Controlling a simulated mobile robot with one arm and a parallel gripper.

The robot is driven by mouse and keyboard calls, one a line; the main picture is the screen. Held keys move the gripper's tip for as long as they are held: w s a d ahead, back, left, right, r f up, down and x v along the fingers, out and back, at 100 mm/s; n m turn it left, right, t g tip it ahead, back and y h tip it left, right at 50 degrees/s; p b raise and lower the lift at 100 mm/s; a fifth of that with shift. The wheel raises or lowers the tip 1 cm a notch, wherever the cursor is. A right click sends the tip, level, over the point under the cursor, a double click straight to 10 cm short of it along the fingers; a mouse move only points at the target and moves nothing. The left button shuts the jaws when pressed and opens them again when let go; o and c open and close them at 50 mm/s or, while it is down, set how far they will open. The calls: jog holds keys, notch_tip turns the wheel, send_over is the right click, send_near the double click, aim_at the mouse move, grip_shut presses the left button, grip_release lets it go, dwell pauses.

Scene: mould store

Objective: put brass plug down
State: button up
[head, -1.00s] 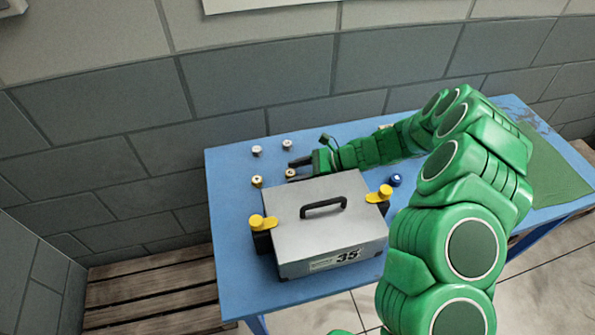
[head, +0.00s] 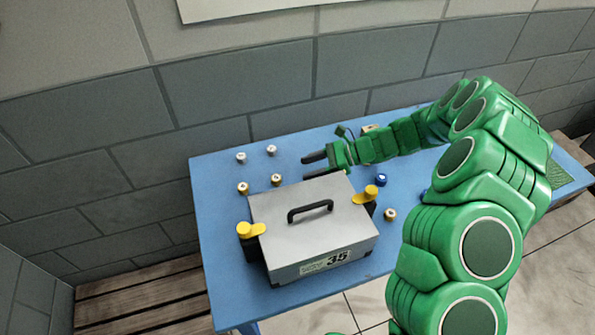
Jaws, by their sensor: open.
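My gripper (head: 306,167) is open and empty above the blue table, behind the grey case. Its fingers point left. A brass plug (head: 276,180) stands upright on the table just left of the fingertips, apart from them. Another brass plug (head: 243,188) stands further left, and a third (head: 390,214) stands right of the case. I cannot tell from the picture which of them the task means.
The grey case (head: 300,225) marked 35, with a black handle and yellow latches, fills the table's (head: 212,225) middle front. Two silver plugs (head: 241,157) (head: 271,150) stand at the back left. A blue plug (head: 381,180) stands right of the case. A green mat lies far right.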

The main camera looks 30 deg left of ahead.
jog(key=shift+v, duration=1.5)
jog(key=shift+o, duration=0.4)
dwell(0.4)
notch_tip(320, 180, up, 16)
jog(key=n+t+h, duration=0.2)
jog(key=t+h, duration=0.4)
jog(key=h, duration=0.4)
send_over(391, 213)
jog(key=d, duration=0.1)
jog(key=shift+w+a+f, duration=0.1)
jog(key=shift+a+f, duration=0.1)
jog(key=shift+f, duration=4.7)
jog(key=shift+a+f, duration=0.2)
jog(key=shift+f, duration=4.7)
grip_shut()
